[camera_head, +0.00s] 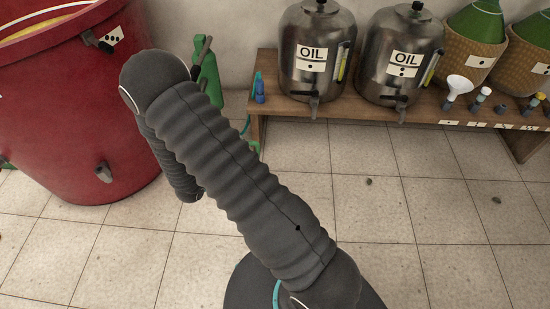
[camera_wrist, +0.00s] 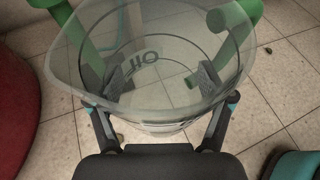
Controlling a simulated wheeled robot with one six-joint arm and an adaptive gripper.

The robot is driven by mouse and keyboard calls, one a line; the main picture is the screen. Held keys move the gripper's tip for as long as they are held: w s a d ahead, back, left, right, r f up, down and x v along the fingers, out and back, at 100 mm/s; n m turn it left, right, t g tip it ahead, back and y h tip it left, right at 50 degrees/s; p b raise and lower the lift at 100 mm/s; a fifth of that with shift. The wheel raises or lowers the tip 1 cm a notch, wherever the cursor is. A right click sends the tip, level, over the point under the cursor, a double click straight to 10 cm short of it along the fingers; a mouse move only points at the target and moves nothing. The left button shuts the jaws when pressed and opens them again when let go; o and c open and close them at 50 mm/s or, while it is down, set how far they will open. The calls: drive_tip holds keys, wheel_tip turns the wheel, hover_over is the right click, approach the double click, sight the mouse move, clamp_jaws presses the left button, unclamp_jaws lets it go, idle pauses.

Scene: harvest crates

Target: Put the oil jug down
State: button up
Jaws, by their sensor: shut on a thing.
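The oil jug (camera_wrist: 150,100) is a clear, see-through vessel with a wide rim and "OIL" lettering. It fills the upper middle of the wrist view, and the floor shows through it. My gripper (camera_wrist: 163,80) has one finger on each side of the jug and is shut on it. The jug looks empty from here. Whether its base touches anything cannot be told. In the head view my arm hides the gripper, and the jug cannot be made out there.
A wooden bench (camera_head: 350,110) along the wall bears two metal oil drums (camera_head: 313,85) (camera_head: 400,90), wicker-wrapped green bottles (camera_head: 470,60), a funnel (camera_head: 458,86) and small bottles. A large red tub (camera_head: 70,130) stands left. A green object (camera_head: 209,75) is behind my arm. Tiled floor (camera_head: 420,230) is mostly clear at right.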

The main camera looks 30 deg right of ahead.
drive_tip(key=d+f+m+g+h, duration=0.15)
drive_tip(key=d+f, duration=0.25)
drive_tip(key=d, duration=0.4)
drive_tip(key=d+f+m+g, duration=0.2)
drive_tip(key=d+f, duration=0.2)
drive_tip(key=d, duration=0.5)
drive_tip(key=s+d+f+m+g, duration=0.1)
drive_tip(key=s+d+f, duration=0.2)
drive_tip(key=d, duration=0.2)
drive_tip(key=s+d+f+m+g+h+p, duration=0.1)
drive_tip(key=s+d+f, duration=0.15)
drive_tip(key=d, duration=0.35)
drive_tip(key=s+d+f+m+g, duration=0.1)
drive_tip(key=s+d+f, duration=0.15)
drive_tip(key=d, duration=0.25)
drive_tip(key=shift+w+d+f+b, duration=0.15)
drive_tip(key=shift+w+d+f, duration=0.25)
drive_tip(key=shift+w+f, duration=1.5)
drive_tip(key=shift+w+d+f+b, duration=0.1)
drive_tip(key=shift+w+d+f, duration=0.35)
drive_tip(key=shift+w+f, duration=1.4)
drive_tip(key=shift+w+d+f+b, duration=0.15)
drive_tip(key=shift+w+d+f, duration=0.25)
drive_tip(key=shift+w+f, duration=1.5)
drive_tip(key=shift+f+b, duration=0.2)
drive_tip(key=shift+b, duration=0.1)
drive_tip(key=o, duration=1.1)
drive_tip(key=shift+r, duration=0.1)
